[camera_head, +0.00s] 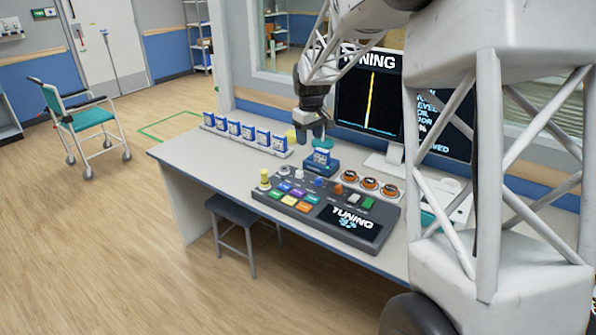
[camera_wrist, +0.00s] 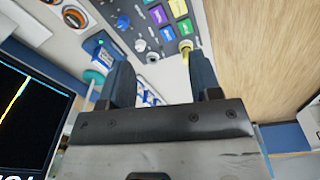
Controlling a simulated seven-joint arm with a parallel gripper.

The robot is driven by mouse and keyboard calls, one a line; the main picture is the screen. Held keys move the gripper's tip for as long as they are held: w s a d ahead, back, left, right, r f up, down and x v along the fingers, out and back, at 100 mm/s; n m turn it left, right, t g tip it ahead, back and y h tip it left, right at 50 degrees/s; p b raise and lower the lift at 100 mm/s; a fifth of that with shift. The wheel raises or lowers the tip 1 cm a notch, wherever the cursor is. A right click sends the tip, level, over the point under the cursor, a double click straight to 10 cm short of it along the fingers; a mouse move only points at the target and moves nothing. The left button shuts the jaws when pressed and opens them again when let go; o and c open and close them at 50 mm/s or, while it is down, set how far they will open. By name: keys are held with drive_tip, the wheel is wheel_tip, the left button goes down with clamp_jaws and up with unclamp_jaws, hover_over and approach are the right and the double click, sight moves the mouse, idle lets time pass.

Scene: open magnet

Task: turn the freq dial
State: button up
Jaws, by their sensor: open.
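The grey control console (camera_head: 300,206) stands on the desk with "TUNING" on its front panel. It carries a blue knob (camera_head: 319,182), a grey-white knob (camera_head: 284,171) and an orange knob (camera_head: 338,189). The blue knob (camera_wrist: 122,22) and a white knob (camera_wrist: 140,46) also show in the wrist view. Labels are too small to read, so I cannot tell which is the freq dial. My gripper (camera_head: 318,130) is open and empty, above the desk behind the console. In the wrist view its two dark blue fingers (camera_wrist: 161,72) stand apart, with no knob between them.
A cream-yellow lever (camera_head: 264,179) rises at the console's left end. A blue block (camera_head: 321,160) stands behind the console, below my gripper. Orange round buttons (camera_head: 369,183) sit at the right. A row of blue-white cards (camera_head: 243,133) and a monitor (camera_head: 369,98) stand behind.

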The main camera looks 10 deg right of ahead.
drive_tip(key=w+f+n, duration=0.1)
drive_tip(key=w+f, duration=0.8)
drive_tip(key=w, duration=0.2)
drive_tip(key=n, duration=0.2)
hover_over(299, 171)
drive_tip(key=shift+g, duration=0.4)
wheel_tip(299, 171, down, 10)
drive_tip(key=shift+s+f, duration=0.15)
drive_tip(key=shift+f, duration=0.1)
drive_tip(key=shift+f, duration=3.8)
drive_tip(key=c, duration=0.9)
drive_tip(key=shift+c, duration=0.2)
